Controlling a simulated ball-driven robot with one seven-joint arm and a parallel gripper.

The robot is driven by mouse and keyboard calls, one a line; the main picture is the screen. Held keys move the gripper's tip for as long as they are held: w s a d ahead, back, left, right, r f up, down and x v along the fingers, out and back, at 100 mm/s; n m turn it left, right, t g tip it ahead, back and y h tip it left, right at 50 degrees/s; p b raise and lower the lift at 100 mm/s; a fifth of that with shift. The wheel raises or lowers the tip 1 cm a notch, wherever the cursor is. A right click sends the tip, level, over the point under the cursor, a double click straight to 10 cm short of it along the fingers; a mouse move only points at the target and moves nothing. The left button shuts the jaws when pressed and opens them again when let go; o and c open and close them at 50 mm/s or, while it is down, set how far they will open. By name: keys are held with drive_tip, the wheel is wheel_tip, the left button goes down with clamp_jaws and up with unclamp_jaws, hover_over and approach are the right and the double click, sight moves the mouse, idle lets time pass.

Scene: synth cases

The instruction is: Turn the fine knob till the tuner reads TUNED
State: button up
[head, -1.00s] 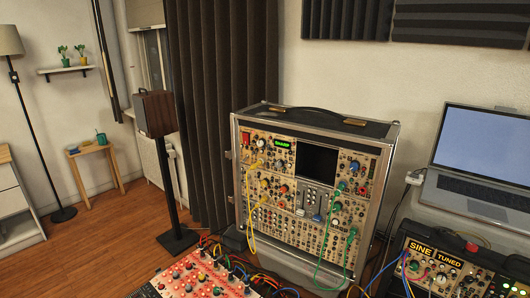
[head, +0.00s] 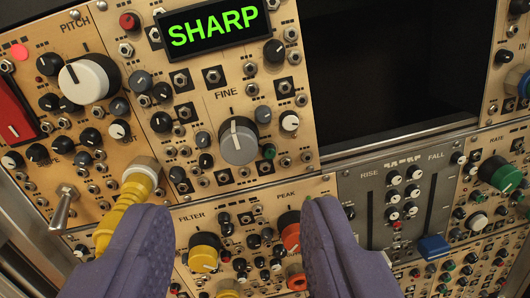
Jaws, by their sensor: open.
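The fine knob (head: 238,141) is a grey cap with a white pointer line, under the label FINE on a tan panel. Its pointer stands close to upright. The tuner display (head: 213,27) above it reads SHARP in green letters on black. My gripper (head: 240,230) shows two purple fingers at the bottom of the view, spread wide apart and empty. The fingertips are below the fine knob in the picture, one to each side, and do not touch it.
A yellow cable plug (head: 137,188) stands out just above the left finger. A white PITCH knob (head: 90,78) is at upper left, with a metal toggle switch (head: 63,206) below. Yellow (head: 204,252) and red (head: 290,230) knobs show between the fingers. A dark screen (head: 390,65) is at right.

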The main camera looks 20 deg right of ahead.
sight(238, 152)
drive_tip(key=b+x, duration=0.1)
drive_tip(key=x, duration=0.5)
drive_tip(key=shift+w+d, duration=0.1)
drive_tip(key=shift+w, duration=0.15)
clamp_jaws()
